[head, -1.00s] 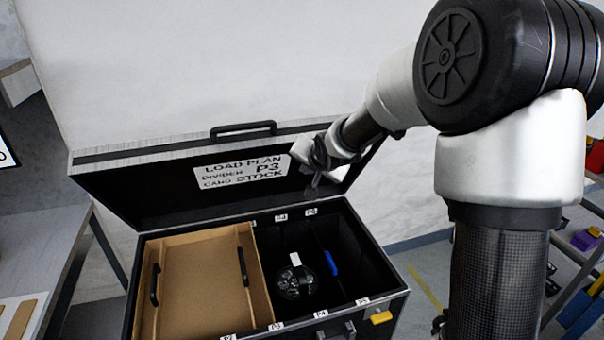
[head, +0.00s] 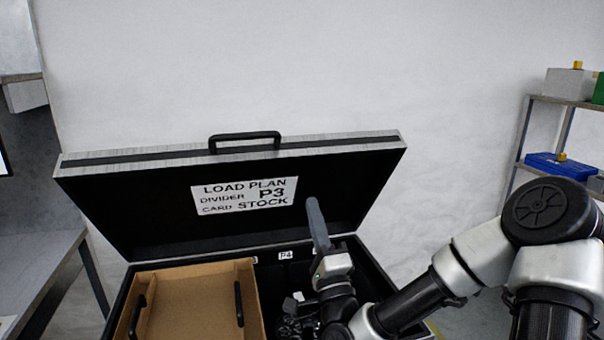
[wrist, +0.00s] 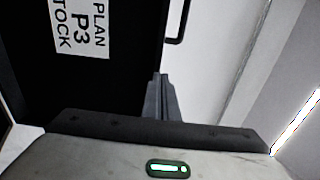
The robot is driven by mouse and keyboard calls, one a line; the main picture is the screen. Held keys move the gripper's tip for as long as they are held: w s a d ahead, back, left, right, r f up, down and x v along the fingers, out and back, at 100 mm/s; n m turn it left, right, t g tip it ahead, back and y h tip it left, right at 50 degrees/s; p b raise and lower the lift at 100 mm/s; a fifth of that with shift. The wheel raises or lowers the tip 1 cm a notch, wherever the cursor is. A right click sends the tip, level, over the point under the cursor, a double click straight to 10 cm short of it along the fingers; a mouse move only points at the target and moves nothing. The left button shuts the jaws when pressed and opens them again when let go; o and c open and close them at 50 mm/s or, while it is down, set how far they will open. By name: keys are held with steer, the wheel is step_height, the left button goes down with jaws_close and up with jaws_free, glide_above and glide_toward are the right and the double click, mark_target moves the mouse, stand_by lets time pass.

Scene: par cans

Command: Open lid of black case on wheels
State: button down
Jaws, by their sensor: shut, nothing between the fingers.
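The black case (head: 118,302) stands low in the head view, with its lid (head: 150,215) raised and leaning back toward the wall. The lid's inner face carries a white label (head: 245,195) reading "LOAD PLAN DIVIDER P3 CARD STOCK". A black handle (head: 245,136) is on the lid's far edge. My gripper (head: 314,205) is shut and empty, with its fingers pointing up in front of the lid's inner face, right of the label. In the wrist view the closed fingers (wrist: 160,95) appear near the lid's edge; I cannot tell whether they touch it. The wheels are not in view.
A cardboard tray (head: 195,300) with black handles fills the case's left part. My arm hides much of the right compartments. A grey table (head: 40,260) stands at left, and a shelf (head: 560,99) with boxes at right. A white wall is behind.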

glide_toward(297, 151)
steer(key=x, duration=0.4)
steer(key=shift+w, duration=0.45)
steer(key=shift+r, duration=0.1)
steer(key=shift+g, duration=0.6)
steer(key=w+r+p, duration=0.1)
steer(key=w+p, duration=0.1)
steer(key=w+a+r+p, duration=0.1)
steer(key=w+r+p, duration=0.1)
steer(key=shift+r, duration=0.35)
steer(key=w+a+r+g+p, duration=0.1)
steer(key=w+r+p, duration=0.1)
steer(key=w, duration=0.4)
steer(key=w+a+r+g+p, duration=0.1)
steer(key=w+r+g+p, duration=0.1)
steer(key=w+p, duration=0.2)
steer(key=shift+w+h, duration=0.4)
steer(key=shift+w, duration=0.8)
steer(key=shift+s+a+f, duration=0.1)
steer(key=shift+a, duration=0.05)
